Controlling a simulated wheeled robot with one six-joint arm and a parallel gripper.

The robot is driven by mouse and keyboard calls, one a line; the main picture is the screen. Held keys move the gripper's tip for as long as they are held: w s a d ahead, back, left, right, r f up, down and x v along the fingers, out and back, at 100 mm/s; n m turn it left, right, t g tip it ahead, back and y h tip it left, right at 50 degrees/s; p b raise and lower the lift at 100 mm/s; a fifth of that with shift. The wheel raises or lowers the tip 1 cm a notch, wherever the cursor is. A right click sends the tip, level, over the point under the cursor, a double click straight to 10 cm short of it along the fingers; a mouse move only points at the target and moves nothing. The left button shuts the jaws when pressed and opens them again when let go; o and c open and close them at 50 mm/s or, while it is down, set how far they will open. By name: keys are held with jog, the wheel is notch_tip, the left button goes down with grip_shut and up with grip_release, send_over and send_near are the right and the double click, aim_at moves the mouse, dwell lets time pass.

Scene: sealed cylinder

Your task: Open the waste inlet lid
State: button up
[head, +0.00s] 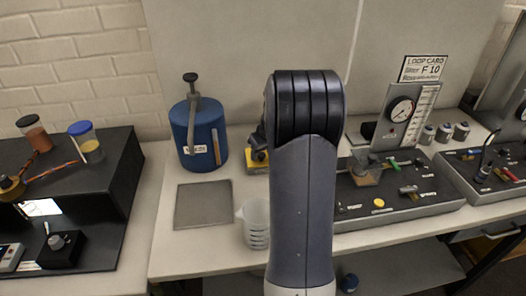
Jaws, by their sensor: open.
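I cannot tell for certain which part is the waste inlet lid, as the labels are too small to read. A small brownish plate (366,170) sits on the sloped control panel (385,205), just right of my arm. A blue cylinder (198,135) with a black-knobbed top and a white label stands upright at the back left of the bench. My arm rises through the middle of the view.
A grey mat (203,205) and a clear measuring beaker (256,224) are on the white bench, left of my arm. A yellow-based device (257,160) is partly hidden by the arm. A gauge (401,110) stands behind the panel. A black unit with jars (80,190) is left.

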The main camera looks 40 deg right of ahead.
grip_shut()
dwell(0.3)
jog(key=shift+r, duration=0.1)
